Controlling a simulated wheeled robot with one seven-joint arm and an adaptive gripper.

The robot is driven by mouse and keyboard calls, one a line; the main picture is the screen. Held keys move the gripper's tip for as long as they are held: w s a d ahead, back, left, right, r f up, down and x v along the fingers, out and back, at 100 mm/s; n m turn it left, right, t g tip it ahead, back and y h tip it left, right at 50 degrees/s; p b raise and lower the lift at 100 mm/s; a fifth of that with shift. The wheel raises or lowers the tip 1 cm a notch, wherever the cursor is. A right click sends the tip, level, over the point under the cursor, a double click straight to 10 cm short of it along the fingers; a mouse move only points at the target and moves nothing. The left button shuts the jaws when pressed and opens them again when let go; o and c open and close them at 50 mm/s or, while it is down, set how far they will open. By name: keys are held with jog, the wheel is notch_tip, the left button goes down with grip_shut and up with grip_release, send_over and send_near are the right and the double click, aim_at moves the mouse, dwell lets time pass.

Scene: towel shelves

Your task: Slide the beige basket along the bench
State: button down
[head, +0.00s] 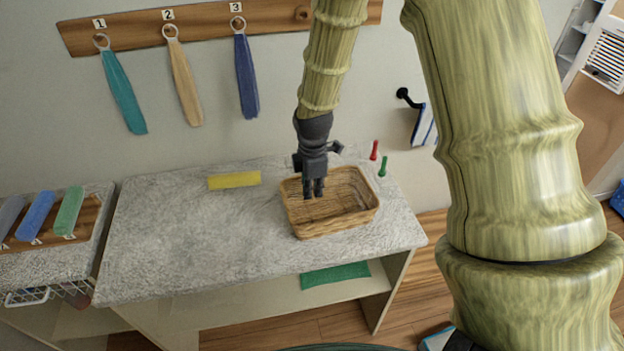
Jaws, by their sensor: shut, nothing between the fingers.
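The beige basket (340,229) is a shallow, open wicker box on the right part of the grey, stone-patterned bench (190,245). It looks empty and stands upright, close to the bench's right end. My gripper (314,194) points down and is shut with nothing in it. In the picture its fingertips overlap the left inside of the basket. I cannot tell whether they are inside it or above it, or whether they touch it. My gripper and wrist hide part of the basket's back left rim.
A yellow strip (234,180) lies left of the basket. A red peg (374,150) and a green peg (382,166) stand behind its right side. Towels hang from a wooden rail (205,27) above. A lower shelf holds a green cloth (335,275).

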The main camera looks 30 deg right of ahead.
aim_at(299, 215)
notch_tip(299, 215, down, 4)
jog(key=shift+r+p, duration=0.15)
jog(key=shift+p, duration=0.35)
jog(key=a, duration=0.1)
jog(key=a+p, duration=0.1)
jog(key=shift+w+a, duration=0.3)
jog(key=shift+a, duration=0.1)
jog(key=shift+w+a+p, duration=0.1)
jog(key=shift+a+p, duration=0.35)
jog(key=shift+a, duration=0.05)
jog(key=shift+a, duration=0.1)
